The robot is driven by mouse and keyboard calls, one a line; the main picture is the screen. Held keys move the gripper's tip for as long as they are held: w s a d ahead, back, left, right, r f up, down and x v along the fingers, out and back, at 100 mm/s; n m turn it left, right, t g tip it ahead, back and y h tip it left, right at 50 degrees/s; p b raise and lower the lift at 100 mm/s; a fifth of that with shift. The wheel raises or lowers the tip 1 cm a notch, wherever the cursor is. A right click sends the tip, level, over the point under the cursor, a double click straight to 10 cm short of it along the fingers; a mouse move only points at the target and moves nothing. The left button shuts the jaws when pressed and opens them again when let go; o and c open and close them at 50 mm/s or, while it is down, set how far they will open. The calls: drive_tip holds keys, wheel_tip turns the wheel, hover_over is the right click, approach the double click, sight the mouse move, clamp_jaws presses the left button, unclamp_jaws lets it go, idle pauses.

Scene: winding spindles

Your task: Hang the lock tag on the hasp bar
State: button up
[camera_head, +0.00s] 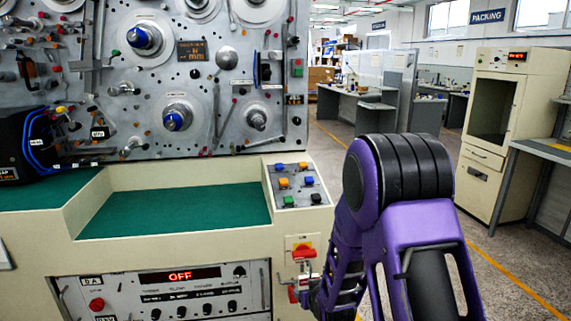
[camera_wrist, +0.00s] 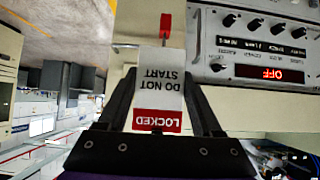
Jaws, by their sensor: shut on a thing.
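The lock tag (camera_wrist: 158,90) is white with a red band reading LOCKED and the words DO NOT START, upside down in the wrist view. My gripper (camera_wrist: 160,92) is shut on it, one dark finger at each side. Beyond the tag's far end, a thin grey bar (camera_wrist: 151,45) and a red piece (camera_wrist: 165,24) show on the cream panel; the bar appears to be the hasp bar. The tag's far end overlaps or lies close to the bar; I cannot tell whether they touch.
The control panel (camera_head: 190,292) with its OFF display lies left of my arm in the head view. A button box (camera_head: 297,186) sits above the switch. The green-topped shelf (camera_head: 175,210) is bare. Open floor and a cream cabinet (camera_head: 490,125) lie to the right.

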sight(313, 277)
drive_tip(key=r+p, duration=0.1)
drive_tip(key=r, duration=0.1)
drive_tip(key=s+r+p, duration=0.1)
drive_tip(key=r+p, duration=0.1)
drive_tip(key=s+r+p, duration=0.1)
drive_tip(key=r, duration=0.1)
drive_tip(key=shift+d+r+p, duration=0.35)
drive_tip(key=shift+d+r, duration=0.05)
drive_tip(key=s+d+r+m+h, duration=0.2)
drive_tip(key=s+d+r, duration=0.2)
drive_tip(key=s+d, duration=0.2)
drive_tip(key=shift+s+d, duration=0.3)
drive_tip(key=shift+d, duration=0.1)
